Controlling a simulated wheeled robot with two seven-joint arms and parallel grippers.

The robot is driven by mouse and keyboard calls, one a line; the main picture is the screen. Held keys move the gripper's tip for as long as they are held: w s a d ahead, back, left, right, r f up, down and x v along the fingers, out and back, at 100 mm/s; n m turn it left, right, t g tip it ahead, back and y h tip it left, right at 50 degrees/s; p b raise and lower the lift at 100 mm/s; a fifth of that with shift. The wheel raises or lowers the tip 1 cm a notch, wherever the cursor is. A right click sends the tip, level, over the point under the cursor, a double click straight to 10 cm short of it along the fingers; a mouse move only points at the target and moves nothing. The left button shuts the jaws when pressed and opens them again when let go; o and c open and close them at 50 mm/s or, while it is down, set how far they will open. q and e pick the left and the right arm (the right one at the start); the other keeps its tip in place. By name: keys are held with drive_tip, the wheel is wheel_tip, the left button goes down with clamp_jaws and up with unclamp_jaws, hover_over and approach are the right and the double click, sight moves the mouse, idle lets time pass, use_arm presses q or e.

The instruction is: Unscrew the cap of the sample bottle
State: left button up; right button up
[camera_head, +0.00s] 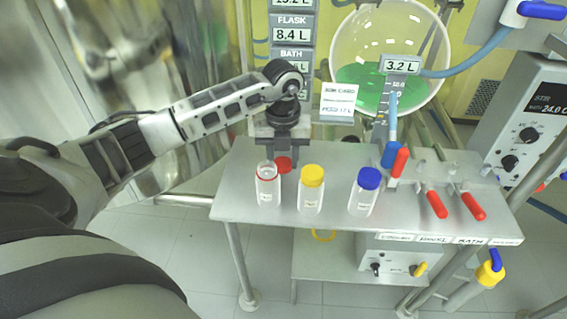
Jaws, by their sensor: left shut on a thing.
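My left gripper (281,155) reaches in from the left and points down over the metal bench. It is shut on the red cap (284,164), which shows at its fingertips. The sample bottle (267,190) stands upright on the bench just in front and to the left of the cap. It is clear and white, with a red ring around its neck, and its top looks uncapped. The cap is beside the bottle's top in the picture; its exact height above the bench is hard to tell. My right gripper is not in view.
A yellow-capped bottle (311,190) and a blue-capped bottle (364,192) stand to the right on the bench (335,212). Red-handled valves (437,205) are at its right. A glass flask with green liquid (385,75) and a display column (292,35) rise behind.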

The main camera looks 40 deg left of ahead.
use_arm(q)
wheel_tip(320, 180, down, 2)
drive_tip(key=shift+f, duration=0.1)
drive_tip(key=shift+f, duration=0.2)
drive_tip(key=o, duration=1.1)
drive_tip(key=shift+r, duration=0.1)
